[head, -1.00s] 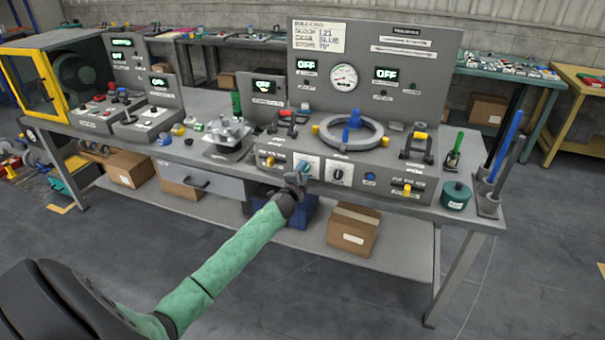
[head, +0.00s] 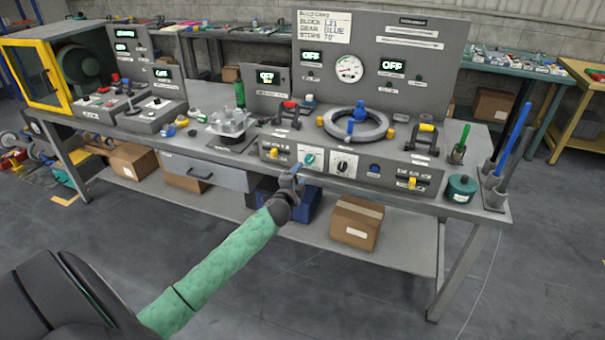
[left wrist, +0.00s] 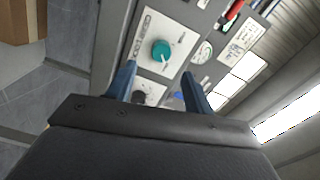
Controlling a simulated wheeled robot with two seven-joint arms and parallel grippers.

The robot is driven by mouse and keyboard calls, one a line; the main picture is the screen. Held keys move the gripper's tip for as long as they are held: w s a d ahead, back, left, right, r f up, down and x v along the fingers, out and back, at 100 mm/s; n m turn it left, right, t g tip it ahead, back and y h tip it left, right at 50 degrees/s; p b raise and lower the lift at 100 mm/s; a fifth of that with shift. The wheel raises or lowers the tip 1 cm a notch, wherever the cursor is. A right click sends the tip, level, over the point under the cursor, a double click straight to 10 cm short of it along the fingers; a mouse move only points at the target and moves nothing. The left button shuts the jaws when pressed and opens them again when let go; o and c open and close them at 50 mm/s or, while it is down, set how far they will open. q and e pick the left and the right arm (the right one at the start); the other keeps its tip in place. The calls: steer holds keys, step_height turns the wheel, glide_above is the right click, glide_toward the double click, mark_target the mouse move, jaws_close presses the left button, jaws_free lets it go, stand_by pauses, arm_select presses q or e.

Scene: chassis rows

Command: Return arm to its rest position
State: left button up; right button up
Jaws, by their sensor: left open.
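My left arm, in a green sleeve, reaches up from the lower left in the head view. Its gripper (head: 294,174) is in front of the bench's control panel, just below the teal knob (head: 308,159). In the left wrist view my left gripper (left wrist: 157,82) has its two blue fingers apart, with nothing between them. The teal knob (left wrist: 161,50) lies ahead of the fingers on a white plate, apart from them. A black knob (left wrist: 139,97) is partly hidden behind the left finger. My right gripper is not in either view.
The grey workbench (head: 215,152) carries a ring fixture (head: 376,127), a clear block fixture (head: 231,122) and a teal canister (head: 461,188). A cardboard box (head: 355,223) and a blue bin (head: 268,200) stand on the lower shelf. The floor before the bench is clear.

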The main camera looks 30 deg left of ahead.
arm_select(q)
steer(key=shift+s, duration=0.3)
stand_by(0.4)
steer(key=s+a+f+n+g+y, duration=0.25)
steer(key=s+n+g, duration=0.2)
steer(key=n, duration=0.25)
steer(key=s+d+f+n+g+h, duration=0.1)
steer(key=s+d+f+g+h, duration=0.1)
steer(key=s+d+f, duration=0.5)
steer(key=s+d+f+n+g+h, duration=0.1)
steer(key=s+d+f+g+h, duration=0.2)
steer(key=s+d, duration=1.5)
steer(key=s+d+f+n+g+h, duration=0.1)
steer(key=s+d+f+g+h, duration=0.2)
steer(key=s+d+f, duration=0.9)
steer(key=s+g, duration=0.3)
steer(key=s, duration=0.1)
steer(key=shift+s+d+f+n, duration=0.15)
steer(key=shift+d+f+n, duration=0.05)
steer(key=shift+d+n, duration=0.2)
